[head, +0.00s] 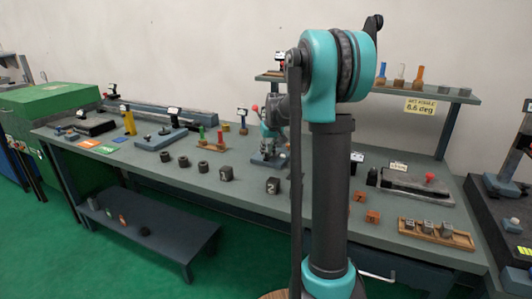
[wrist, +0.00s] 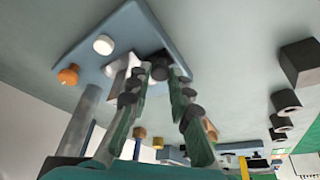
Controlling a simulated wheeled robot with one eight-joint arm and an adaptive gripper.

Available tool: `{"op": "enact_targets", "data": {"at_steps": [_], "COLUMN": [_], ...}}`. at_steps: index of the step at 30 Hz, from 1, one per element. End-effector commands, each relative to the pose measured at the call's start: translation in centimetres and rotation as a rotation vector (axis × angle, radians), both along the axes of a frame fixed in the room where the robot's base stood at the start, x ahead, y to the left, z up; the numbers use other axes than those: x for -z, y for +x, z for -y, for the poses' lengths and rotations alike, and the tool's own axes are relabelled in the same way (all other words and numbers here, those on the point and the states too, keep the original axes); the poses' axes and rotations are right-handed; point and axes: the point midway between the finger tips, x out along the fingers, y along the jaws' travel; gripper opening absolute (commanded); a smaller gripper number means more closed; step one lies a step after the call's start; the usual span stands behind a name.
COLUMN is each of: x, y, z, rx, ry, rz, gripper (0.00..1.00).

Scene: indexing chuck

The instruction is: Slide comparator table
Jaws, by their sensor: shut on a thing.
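The comparator appears to be the small stand on the bench, with a blue-grey base plate (head: 257,160) in the head view, partly hidden by my arm. In the wrist view the blue-grey plate (wrist: 128,28) carries a white button (wrist: 103,44), an orange knob (wrist: 69,74) and a grey column (wrist: 80,125). My gripper (wrist: 163,72) is low over this plate, its two fingers closed around a dark part at its middle. The fingertips cover most of that part, so its shape is unclear. In the head view my gripper (head: 270,140) is partly hidden.
A wooden tray of blocks (head: 436,233) and a plate with a red knob (head: 430,177) are to the right. A shelf (head: 440,94) overhangs the back. The front bench strip is largely clear.

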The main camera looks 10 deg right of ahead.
Motion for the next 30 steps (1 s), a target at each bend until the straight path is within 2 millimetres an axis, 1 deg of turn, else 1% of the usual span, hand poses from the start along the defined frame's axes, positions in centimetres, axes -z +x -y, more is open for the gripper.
{"op": "enact_targets", "data": {"at_steps": [2, 3, 7, 16, 20, 23, 30], "x": [-0.1, -0.1, -0.1, -0.1, -0.9, -2.3, -6.9], "y": [0.4, 0.4, 0.3, 0.2, -0.2, -0.7, -2.6], "z": [0.3, 0.3, 0.2, 0.1, 0.2, 0.3, 0.6], "rx": [0.003, 0.003, 0.003, 0.002, 0.002, 0.002, 0.002], "ry": [-0.004, -0.004, -0.003, -0.002, -0.002, -0.002, -0.002], "rz": [0.01, 0.01, 0.008, 0.005, 0.005, 0.005, 0.005], "gripper": [0.0, 0.23, 0.4, 0.4, 0.4, 0.4, 0.4]}}
